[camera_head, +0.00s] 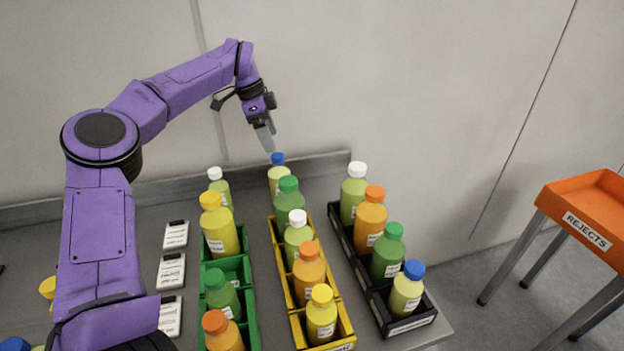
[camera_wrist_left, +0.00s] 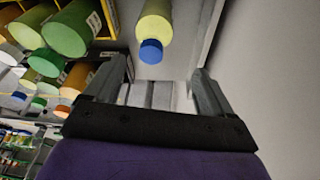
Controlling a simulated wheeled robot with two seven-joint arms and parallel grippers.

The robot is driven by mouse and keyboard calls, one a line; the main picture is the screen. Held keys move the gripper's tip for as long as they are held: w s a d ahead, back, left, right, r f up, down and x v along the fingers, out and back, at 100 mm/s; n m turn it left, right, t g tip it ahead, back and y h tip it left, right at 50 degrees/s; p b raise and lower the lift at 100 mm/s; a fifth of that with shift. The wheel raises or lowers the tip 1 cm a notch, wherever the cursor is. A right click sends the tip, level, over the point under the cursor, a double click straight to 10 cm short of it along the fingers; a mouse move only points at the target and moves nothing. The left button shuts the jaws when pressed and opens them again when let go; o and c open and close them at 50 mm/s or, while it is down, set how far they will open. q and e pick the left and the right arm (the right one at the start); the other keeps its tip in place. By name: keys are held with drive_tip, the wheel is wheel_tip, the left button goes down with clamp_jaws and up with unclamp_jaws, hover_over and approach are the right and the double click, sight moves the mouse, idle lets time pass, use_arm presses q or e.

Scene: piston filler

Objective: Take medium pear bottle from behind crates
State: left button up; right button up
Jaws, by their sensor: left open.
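A pale yellow-green bottle with a blue cap (camera_head: 279,180) stands upright behind the yellow crate (camera_head: 342,322), near the wall. A light green bottle with a white cap (camera_head: 220,187) stands behind the green crate (camera_head: 245,310). I cannot read their labels. My left gripper (camera_head: 266,137) is just above and slightly left of the blue cap, pointing down and apart from it. In the left wrist view, the gripper (camera_wrist_left: 158,88) is open and empty, and the blue-capped bottle (camera_wrist_left: 156,20) lies beyond the fingertips. My right gripper is not in view.
The green, yellow and black (camera_head: 408,322) crates hold several coloured bottles close together. A low metal ledge (camera_head: 325,163) runs behind them along the wall. White label cards (camera_head: 171,271) lie left of the green crate. An orange rejects tray (camera_head: 588,222) stands at the right, away from the table.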

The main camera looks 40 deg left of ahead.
sight(280, 166)
use_arm(q)
drive_tip(key=shift+o, duration=0.6)
drive_tip(key=shift+w+f, duration=0.15)
drive_tip(key=shift+f, duration=0.1)
drive_tip(key=f, duration=0.2)
drive_tip(key=d+f, duration=0.1)
drive_tip(key=shift+s+f+p, duration=0.15)
drive_tip(key=shift+s+p, duration=0.2)
drive_tip(key=p+x, duration=0.2)
drive_tip(key=x, duration=0.3)
drive_tip(key=shift+w+d+f, duration=0.1)
drive_tip(key=shift+d+f, duration=0.1)
drive_tip(key=shift+d, duration=0.05)
drive_tip(key=shift+f, duration=0.35)
clamp_jaws()
